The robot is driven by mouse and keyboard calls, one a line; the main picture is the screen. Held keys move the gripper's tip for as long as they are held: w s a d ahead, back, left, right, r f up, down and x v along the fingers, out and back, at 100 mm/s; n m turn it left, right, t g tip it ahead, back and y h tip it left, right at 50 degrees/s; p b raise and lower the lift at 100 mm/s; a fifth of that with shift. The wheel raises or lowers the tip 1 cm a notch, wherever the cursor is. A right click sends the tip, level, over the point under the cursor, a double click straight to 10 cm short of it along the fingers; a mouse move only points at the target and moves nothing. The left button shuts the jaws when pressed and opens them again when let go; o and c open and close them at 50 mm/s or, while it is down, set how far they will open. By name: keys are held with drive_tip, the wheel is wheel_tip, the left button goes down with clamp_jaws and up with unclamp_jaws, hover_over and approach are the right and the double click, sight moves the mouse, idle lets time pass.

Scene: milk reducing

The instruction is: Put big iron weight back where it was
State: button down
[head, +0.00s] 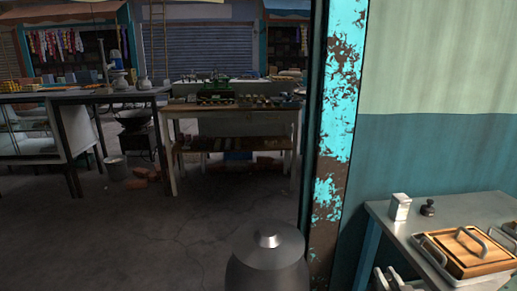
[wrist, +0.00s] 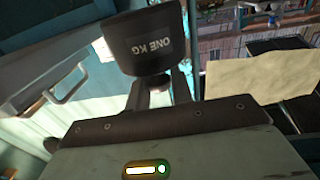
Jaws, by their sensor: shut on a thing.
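A dark iron weight marked ONE KG (wrist: 146,44) fills the upper middle of the wrist view. My gripper (wrist: 160,88) is shut on its narrow knob end, and the weight looks clear of any surface. In the head view, a small dark weight-like object with a knob (head: 428,208) stands on the metal table at right. A green balance scale (head: 215,92) stands on the wooden table at the back, with several small items beside it. My gripper does not show in the head view.
A peeling blue post (head: 341,110) divides the view. A grey lidded metal vessel (head: 268,265) stands at front.

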drive_tip(key=s+f, duration=0.4)
drive_tip(key=f, duration=0.1)
drive_tip(key=shift+s+f, duration=0.35)
drive_tip(key=shift+f, duration=0.05)
drive_tip(key=shift+a, duration=0.25)
idle(0.9)
drive_tip(key=shift+d, duration=0.15)
idle(0.5)
idle(0.3)
